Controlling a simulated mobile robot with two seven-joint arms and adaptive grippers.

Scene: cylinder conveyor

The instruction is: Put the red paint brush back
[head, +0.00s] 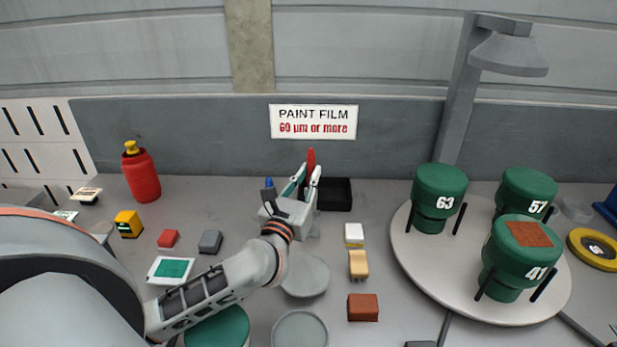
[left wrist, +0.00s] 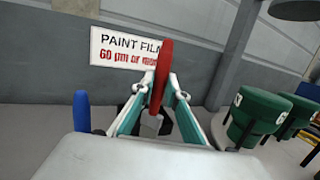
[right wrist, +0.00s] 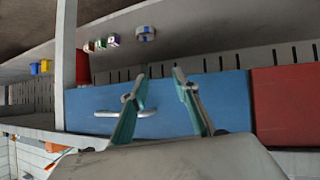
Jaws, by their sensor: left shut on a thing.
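The red paint brush (head: 311,160) is upright, held between the fingers of my left gripper (head: 306,180) over the back of the table, in front of the wall sign. In the left wrist view the brush's red handle (left wrist: 161,75) rises between the fingertips (left wrist: 160,92); its lower end is hidden. An upright blue handle (head: 268,184) stands just left of the gripper and also shows in the left wrist view (left wrist: 81,110); its base is hidden. My right gripper (right wrist: 157,86) is open and empty, facing a blue drawer front (right wrist: 200,103).
A black tray (head: 336,194) lies just right of the left gripper. A round plate (head: 408,270) with green numbered containers (head: 439,190) stands at the right. A red bottle (head: 141,175) is at the back left. Small blocks and round discs (head: 305,277) lie in front.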

